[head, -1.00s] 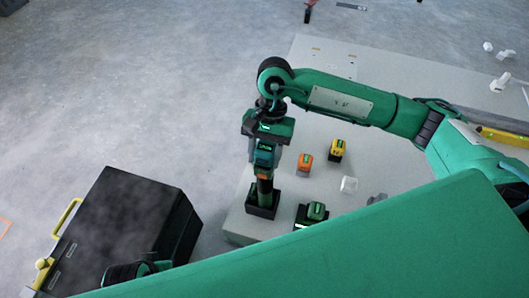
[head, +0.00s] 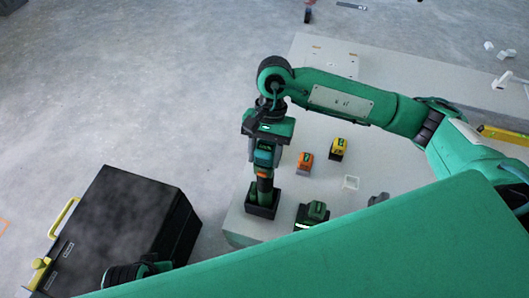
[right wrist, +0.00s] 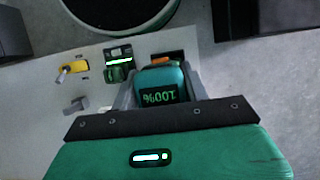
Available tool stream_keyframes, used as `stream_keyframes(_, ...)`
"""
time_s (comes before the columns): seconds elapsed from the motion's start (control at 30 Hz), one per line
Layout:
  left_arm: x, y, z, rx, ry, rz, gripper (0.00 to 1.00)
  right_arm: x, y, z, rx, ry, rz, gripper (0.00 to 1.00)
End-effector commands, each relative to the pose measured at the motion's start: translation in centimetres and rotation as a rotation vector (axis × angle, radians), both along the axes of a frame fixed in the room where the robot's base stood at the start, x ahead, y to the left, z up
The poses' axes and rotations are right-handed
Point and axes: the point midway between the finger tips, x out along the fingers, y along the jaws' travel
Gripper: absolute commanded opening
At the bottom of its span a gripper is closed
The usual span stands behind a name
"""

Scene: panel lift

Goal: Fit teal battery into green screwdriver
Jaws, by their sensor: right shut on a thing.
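The teal battery (right wrist: 160,85) is between the fingers of my right gripper in the right wrist view, its 100% display upside down. In the head view my right gripper (head: 264,148) points down, shut on the teal battery (head: 264,156). The green screwdriver (head: 265,186), with an orange band near its upper end, stands upright in a black holder (head: 262,208) directly below. The battery is in line with the screwdriver's upper end; I cannot tell whether it is seated or only touching.
An orange battery (head: 305,162) and a yellow battery (head: 338,149) stand on the grey table (head: 240,222) right of the screwdriver. A green battery on a black charger (head: 313,213) is near the front. A black case (head: 120,225) stands left.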

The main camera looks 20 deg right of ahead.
Motion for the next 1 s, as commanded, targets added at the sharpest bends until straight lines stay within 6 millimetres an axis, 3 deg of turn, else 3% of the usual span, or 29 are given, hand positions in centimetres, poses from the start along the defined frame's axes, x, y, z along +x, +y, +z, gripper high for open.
stream_keyframes(0.97, 0.00, 0.00, -0.79, 0.000, 0.000, 0.000, 0.00, 0.02, 0.00, -0.04, 0.001, -0.001, 0.000, 0.18)
stream_keyframes(1.0, 0.00, 0.00, -0.79, 0.000, 0.000, 0.000, 0.00, 0.02, 0.00, -0.04, 0.001, -0.001, 0.000, 0.53)
